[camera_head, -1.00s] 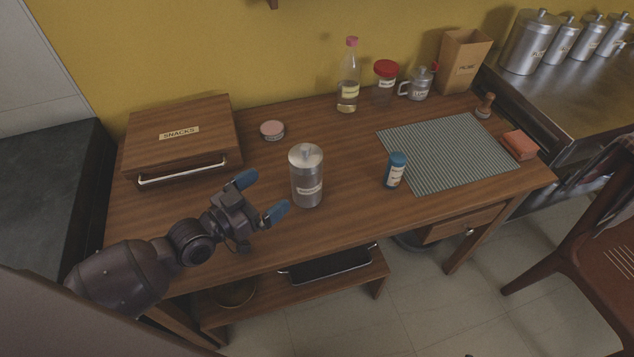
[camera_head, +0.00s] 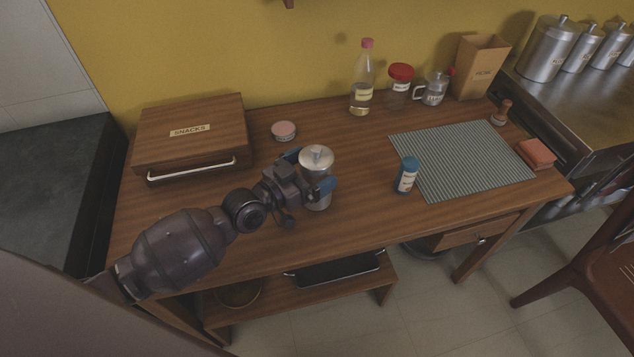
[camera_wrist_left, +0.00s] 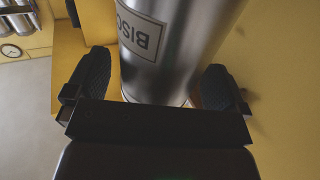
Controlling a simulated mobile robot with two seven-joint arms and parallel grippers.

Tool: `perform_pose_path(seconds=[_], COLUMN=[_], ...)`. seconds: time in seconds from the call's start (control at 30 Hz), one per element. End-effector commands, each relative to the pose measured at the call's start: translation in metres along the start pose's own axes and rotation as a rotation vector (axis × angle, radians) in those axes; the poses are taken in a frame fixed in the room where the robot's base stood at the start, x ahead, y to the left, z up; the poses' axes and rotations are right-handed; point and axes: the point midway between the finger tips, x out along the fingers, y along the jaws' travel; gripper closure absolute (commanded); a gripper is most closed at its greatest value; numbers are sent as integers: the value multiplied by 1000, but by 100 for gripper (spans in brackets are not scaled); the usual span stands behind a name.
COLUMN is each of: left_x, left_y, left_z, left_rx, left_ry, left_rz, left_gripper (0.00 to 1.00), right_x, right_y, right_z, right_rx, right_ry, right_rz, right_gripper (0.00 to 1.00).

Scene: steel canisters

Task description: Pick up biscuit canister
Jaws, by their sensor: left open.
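The biscuit canister (camera_head: 316,159) is a steel cylinder with a knobbed lid, standing upright on the wooden table. My left gripper (camera_head: 309,174) is open, with one blue-tipped finger on each side of it. In the left wrist view the canister (camera_wrist_left: 185,60) shows part of a label reading "BISC" and stands between the two dark fingers of the gripper (camera_wrist_left: 155,90). I cannot tell whether either finger touches it. In the head view the gripper hides part of the canister's lower left side. My right gripper is not in view.
A wooden SNACKS box (camera_head: 190,130) and a small pink-topped tin (camera_head: 284,131) stand behind left. A blue-capped bottle (camera_head: 407,176) stands to the right, by a striped mat (camera_head: 465,160). A glass bottle (camera_head: 362,85) and a red-lidded jar (camera_head: 398,88) stand at the back.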

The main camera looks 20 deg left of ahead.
Motion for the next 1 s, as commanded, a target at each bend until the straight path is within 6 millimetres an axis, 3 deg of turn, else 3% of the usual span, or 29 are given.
perform_pose_path(seconds=[0.1, 0.37, 0.8, 1.0], left_x=[10, 11, 11, 11], left_y=[0, 0, 0, 0], left_z=[0, 0, 0, -1], left_rx=[-1, 0, 0, 0], left_ry=[1, 0, 0, 2], left_rz=[0, 0, 0, 0], left_gripper=[0, 0, 66, 68], right_x=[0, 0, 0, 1], right_y=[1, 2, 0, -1], right_z=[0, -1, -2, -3], right_rx=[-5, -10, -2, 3], right_ry=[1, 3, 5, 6], right_rz=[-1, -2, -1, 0], right_gripper=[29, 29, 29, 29])
